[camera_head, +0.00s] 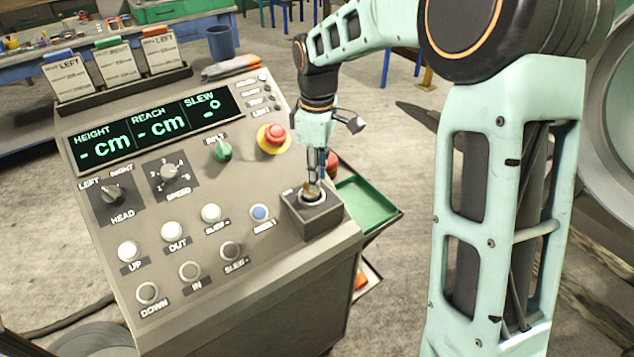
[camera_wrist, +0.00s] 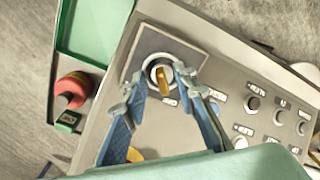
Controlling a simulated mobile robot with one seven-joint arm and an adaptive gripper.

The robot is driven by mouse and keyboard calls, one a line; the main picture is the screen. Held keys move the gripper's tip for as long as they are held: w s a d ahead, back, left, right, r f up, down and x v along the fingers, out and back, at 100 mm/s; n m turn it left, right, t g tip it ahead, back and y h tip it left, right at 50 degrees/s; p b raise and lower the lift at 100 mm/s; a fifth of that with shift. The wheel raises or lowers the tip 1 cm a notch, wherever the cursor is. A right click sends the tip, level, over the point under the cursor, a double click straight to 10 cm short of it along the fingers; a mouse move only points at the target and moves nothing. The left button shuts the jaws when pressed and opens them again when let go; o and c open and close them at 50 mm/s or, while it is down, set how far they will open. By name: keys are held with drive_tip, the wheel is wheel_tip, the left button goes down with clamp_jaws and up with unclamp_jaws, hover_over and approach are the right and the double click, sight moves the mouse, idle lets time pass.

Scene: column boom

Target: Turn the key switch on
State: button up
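The key switch (camera_head: 312,199) sits on a raised grey box at the console's right front corner. In the wrist view its round pale ring (camera_wrist: 152,67) holds a brass-coloured key (camera_wrist: 163,82), which stands up from the ring. My gripper (camera_head: 313,181) points down just above the switch. In the wrist view my gripper (camera_wrist: 156,84) has its two blue fingers apart, one on each side of the key, with a gap visible around it. Whether a fingertip touches the key cannot be told. In the head view the fingers partly hide the key.
A red emergency button (camera_head: 274,136) with a yellow collar and a green knob (camera_head: 221,151) stand on the console (camera_head: 200,275) behind the switch. A blue button (camera_head: 260,212) is left of it. The display (camera_head: 150,128) shows dashes. A green tray (camera_head: 368,203) juts out at the right.

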drive_tip(key=shift+f, duration=1.4)
drive_tip(key=shift+c, duration=0.4)
clamp_jaws()
